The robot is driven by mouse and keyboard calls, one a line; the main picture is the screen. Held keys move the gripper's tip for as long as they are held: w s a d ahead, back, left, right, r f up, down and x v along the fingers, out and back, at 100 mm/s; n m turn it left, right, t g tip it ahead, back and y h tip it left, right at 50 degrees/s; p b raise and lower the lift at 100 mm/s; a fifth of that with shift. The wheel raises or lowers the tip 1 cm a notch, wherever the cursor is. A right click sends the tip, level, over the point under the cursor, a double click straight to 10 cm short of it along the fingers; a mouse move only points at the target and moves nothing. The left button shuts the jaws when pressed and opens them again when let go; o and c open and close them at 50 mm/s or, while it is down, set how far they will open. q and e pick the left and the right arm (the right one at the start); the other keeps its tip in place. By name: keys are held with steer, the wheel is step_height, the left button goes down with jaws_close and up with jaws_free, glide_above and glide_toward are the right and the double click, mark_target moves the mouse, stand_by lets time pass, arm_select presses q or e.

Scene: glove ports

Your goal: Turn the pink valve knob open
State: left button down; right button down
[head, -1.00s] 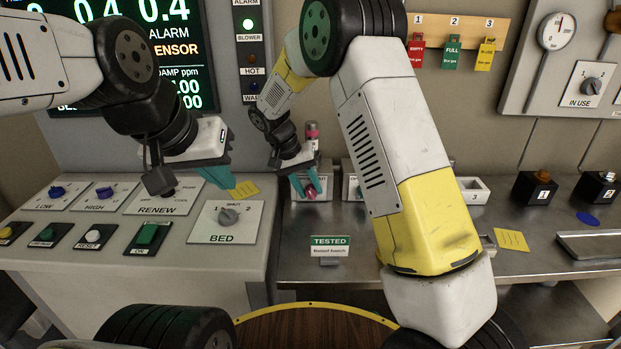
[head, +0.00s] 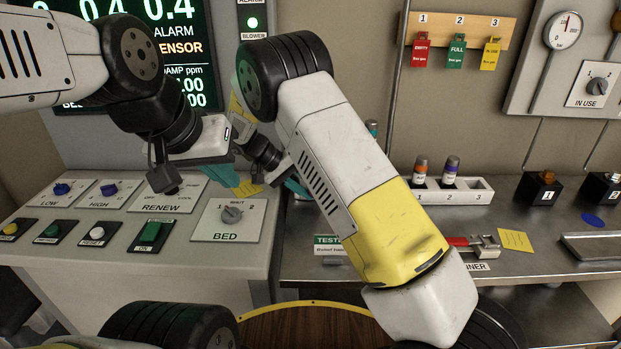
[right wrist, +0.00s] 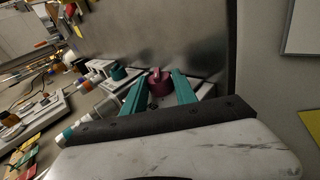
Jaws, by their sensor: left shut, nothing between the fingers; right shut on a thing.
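The pink valve knob (right wrist: 158,82) shows in the right wrist view, on a pale base close to a grey wall. My right gripper (right wrist: 160,92) has its teal fingers on both sides of the knob and is shut on it. In the head view, my right forearm hides the knob, and only a bit of the teal right gripper (head: 296,188) shows. My left gripper (head: 232,176) is shut and empty, above the back edge of the sloped console near a yellow note.
The sloped console (head: 183,257) with the BED switch (head: 232,214) lies under my left gripper. A white numbered rack (head: 471,193) holds two capped vials. A teal knob (right wrist: 118,72) stands beside the pink one. A red-handled tool (head: 470,242) lies on the steel bench.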

steer(key=shift+s+d+f, duration=0.1)
steer(key=c, duration=1)
jaws_free()
steer(key=v, duration=0.8)
